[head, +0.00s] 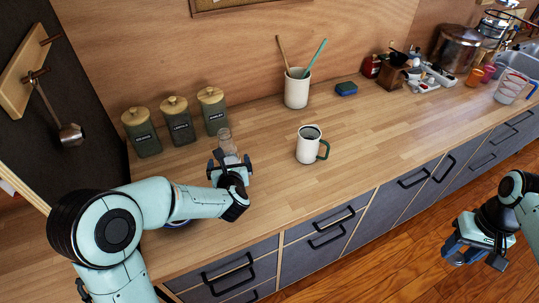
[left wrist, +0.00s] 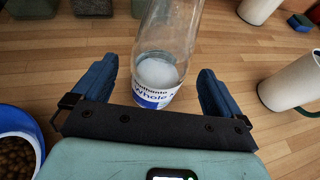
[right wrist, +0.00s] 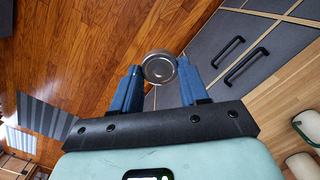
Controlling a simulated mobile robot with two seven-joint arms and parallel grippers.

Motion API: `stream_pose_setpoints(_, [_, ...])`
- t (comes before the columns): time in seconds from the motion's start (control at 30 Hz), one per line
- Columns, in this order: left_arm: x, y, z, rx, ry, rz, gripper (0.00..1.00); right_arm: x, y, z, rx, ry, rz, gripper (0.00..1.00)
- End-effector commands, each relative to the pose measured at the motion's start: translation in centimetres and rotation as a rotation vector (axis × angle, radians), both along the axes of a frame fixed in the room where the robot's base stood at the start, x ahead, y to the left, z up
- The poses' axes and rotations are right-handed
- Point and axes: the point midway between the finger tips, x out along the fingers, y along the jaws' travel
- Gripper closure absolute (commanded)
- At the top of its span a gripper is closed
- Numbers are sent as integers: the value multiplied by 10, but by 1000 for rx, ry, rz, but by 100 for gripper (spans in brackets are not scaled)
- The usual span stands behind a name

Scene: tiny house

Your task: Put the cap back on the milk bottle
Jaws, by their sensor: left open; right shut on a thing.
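The milk bottle (head: 226,142) stands upright on the wooden counter, clear glass with a little milk and a blue-and-white label. In the left wrist view the bottle (left wrist: 160,70) is between the fingers of my left gripper (left wrist: 160,88), which is open with gaps on both sides. In the head view my left gripper (head: 230,165) is at the near side of the bottle. My right gripper (right wrist: 160,75) is shut on the cap (right wrist: 160,67), a round silver metal disc at its fingertips. In the head view my right gripper (head: 464,250) is out over the floor, right of the counter.
A white mug (head: 309,146) with a green handle stands right of the bottle. Several green canisters (head: 180,128) line the wall at left. A blue bowl (left wrist: 22,125) of brown pellets lies left of my left gripper. Free counter (head: 265,195) lies in front of the mug.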

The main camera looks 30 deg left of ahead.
Motion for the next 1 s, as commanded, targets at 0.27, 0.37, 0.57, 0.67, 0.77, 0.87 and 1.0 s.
stream_pose_setpoints(0.27, [29,22,-12,-2,-1,2,0,8,0,26,0,-17,0,84])
stream_pose_setpoints(0.37, [32,25,-15,-1,-2,1,0,8,0,26,0,-17,0,84])
stream_pose_setpoints(0.57, [32,25,-16,-1,-1,1,0,7,0,25,0,-16,0,84])
stream_pose_setpoints(0.67, [32,24,-16,-1,-1,0,0,7,0,25,0,-16,0,84])
stream_pose_setpoints(0.77, [31,24,-16,-1,-1,0,29,8,0,25,0,-17,0,84])
stream_pose_setpoints(0.87, [31,24,-16,-1,-1,1,62,8,0,25,0,-17,0,84])
stream_pose_setpoints(1.0, [32,25,-14,2,-6,1,79,8,0,25,0,-17,0,84])
